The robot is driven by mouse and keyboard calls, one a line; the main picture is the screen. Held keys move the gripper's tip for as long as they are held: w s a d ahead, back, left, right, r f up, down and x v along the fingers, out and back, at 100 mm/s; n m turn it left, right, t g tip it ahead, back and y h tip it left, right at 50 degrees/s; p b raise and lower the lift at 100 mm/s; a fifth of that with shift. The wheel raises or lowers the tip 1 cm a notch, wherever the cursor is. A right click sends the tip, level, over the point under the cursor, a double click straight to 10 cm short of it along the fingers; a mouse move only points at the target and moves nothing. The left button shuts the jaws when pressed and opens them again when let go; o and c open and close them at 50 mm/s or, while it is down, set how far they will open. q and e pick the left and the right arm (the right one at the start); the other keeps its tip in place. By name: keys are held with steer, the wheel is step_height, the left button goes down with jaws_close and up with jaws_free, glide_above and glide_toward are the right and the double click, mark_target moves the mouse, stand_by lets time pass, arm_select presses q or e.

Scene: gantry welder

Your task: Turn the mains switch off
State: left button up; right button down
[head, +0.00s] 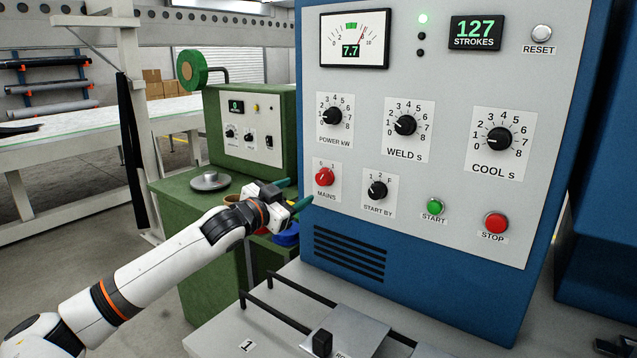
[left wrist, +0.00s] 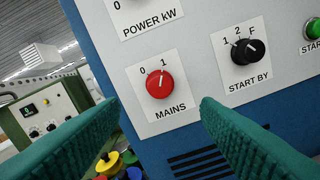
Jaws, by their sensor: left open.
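The mains switch (head: 324,176) is a red round knob on a white plate labelled MAINS, at the lower left of the grey panel. In the left wrist view the mains switch (left wrist: 160,83) has a white mark that points up toward the 1. My left gripper (head: 293,193) is open and empty, just left of and a little below the knob in the head view. In the left wrist view its two green fingers (left wrist: 158,110) stand apart, with the knob showing between and slightly above their tips. The fingers do not appear to touch the knob. My right gripper is not in view.
The START BY knob (head: 377,190) sits close right of the mains plate, and the POWER knob (head: 332,116) above it. Green START (head: 435,206) and red STOP (head: 495,222) buttons are further right. A green cabinet (head: 248,130) stands behind my left arm.

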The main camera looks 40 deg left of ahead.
mark_target(320, 180)
arm_select(q)
steer(key=w+p, duration=0.1)
steer(key=w, duration=0.1)
steer(key=w+p, duration=0.1)
steer(key=w, duration=0.2)
steer(key=w+a, duration=0.1)
steer(key=w, duration=0.2)
steer(key=shift+r+p, duration=0.1)
steer(key=shift+p, duration=0.3)
steer(key=shift+w+a+p, duration=0.1)
steer(key=shift+w+p, duration=0.25)
steer(key=shift+w, duration=0.55)
steer(key=c, duration=1)
